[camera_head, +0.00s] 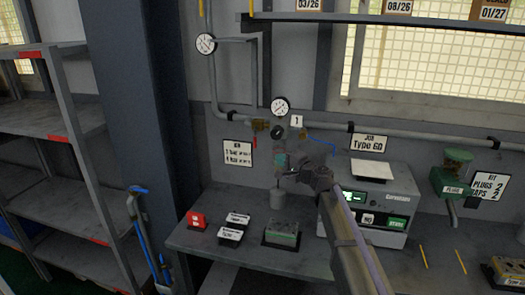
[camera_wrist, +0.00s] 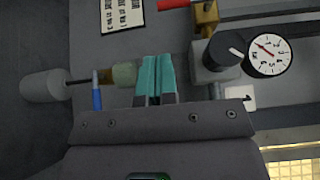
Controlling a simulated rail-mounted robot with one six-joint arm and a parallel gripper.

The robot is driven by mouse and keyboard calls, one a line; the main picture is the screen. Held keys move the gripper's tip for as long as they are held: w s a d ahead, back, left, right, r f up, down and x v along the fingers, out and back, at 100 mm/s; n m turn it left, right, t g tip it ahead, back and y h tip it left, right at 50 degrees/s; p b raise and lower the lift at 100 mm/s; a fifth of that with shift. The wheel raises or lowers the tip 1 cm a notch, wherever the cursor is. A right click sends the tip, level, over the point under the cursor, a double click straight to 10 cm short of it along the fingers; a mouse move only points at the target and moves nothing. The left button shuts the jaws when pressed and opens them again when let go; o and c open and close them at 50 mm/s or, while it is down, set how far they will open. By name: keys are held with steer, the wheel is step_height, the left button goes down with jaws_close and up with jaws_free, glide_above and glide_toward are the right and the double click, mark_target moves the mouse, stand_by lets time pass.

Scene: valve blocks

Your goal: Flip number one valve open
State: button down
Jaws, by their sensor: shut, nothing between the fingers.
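A plate marked 1 (camera_head: 297,121) is on the wall beside a round gauge (camera_head: 280,106). Under the gauge, a pipe assembly has a brass valve (camera_head: 261,125) on its left and a blue lever (camera_head: 320,141) slanting down to the right. In the wrist view, a red handle (camera_wrist: 175,4) shows at the top edge by brass fittings (camera_wrist: 206,16), and a small blue handle (camera_wrist: 96,90) sits by a greenish fitting (camera_wrist: 123,74). My gripper (camera_wrist: 154,60), with teal fingers, is shut and empty in front of the lower assembly; contact cannot be told.
A grey cylinder (camera_wrist: 42,87) hangs under the assembly. A dark column stands left; wall pipes run right.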

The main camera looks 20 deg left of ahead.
steer(key=x, duration=1)
